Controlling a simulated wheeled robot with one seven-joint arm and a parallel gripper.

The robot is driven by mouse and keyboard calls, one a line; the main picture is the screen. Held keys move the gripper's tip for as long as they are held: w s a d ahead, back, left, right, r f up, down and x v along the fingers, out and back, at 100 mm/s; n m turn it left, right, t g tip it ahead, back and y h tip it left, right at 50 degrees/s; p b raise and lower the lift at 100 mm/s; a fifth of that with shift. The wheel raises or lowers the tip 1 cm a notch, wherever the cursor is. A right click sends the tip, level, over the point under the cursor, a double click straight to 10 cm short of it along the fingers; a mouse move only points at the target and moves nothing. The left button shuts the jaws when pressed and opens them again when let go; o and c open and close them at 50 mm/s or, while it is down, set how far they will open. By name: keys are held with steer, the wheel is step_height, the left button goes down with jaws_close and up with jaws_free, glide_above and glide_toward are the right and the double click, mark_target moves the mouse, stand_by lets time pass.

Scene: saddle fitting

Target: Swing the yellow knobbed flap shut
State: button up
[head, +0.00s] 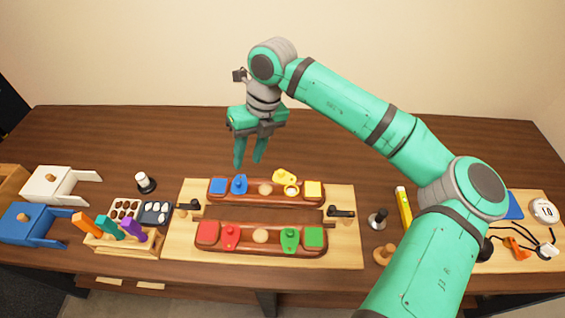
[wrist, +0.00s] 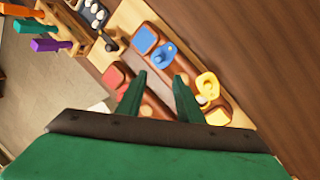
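The yellow knobbed flap (head: 285,177) is on the back wooden bar (head: 250,199), right of its middle. It is turned toward the bar's back edge, and a pale round spot (head: 291,190) shows in front of it. A yellow square (head: 313,189) sits to its right. The flap also shows in the wrist view (wrist: 207,84), right of the fingers. My gripper (head: 249,162) is open and empty, pointing down above and behind the bar, left of the yellow flap. In the wrist view my fingers (wrist: 161,79) are apart with nothing between them.
A blue knobbed flap (head: 239,184) is on the same bar, left. The front bar (head: 262,245) carries red and green flaps. Black handles (head: 341,212) flank the bars on the pale board (head: 344,250). Coloured-handled tools (head: 110,228) stand left. The table behind the board is clear.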

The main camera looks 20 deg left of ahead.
mark_target(281, 171)
steer(key=w+d+r+m+t+h, duration=0.1)
steer(key=w+d+r+t+h, duration=0.15)
steer(key=w+d, duration=0.35)
steer(key=shift+g, duration=0.35)
steer(key=f, duration=1)
steer(key=shift+s+d+f, duration=0.1)
steer(key=shift+d+f, duration=0.1)
steer(key=shift+s+f, duration=0.1)
steer(key=shift+f, duration=0.55)
steer(key=shift+c, duration=0.2)
jaws_close()
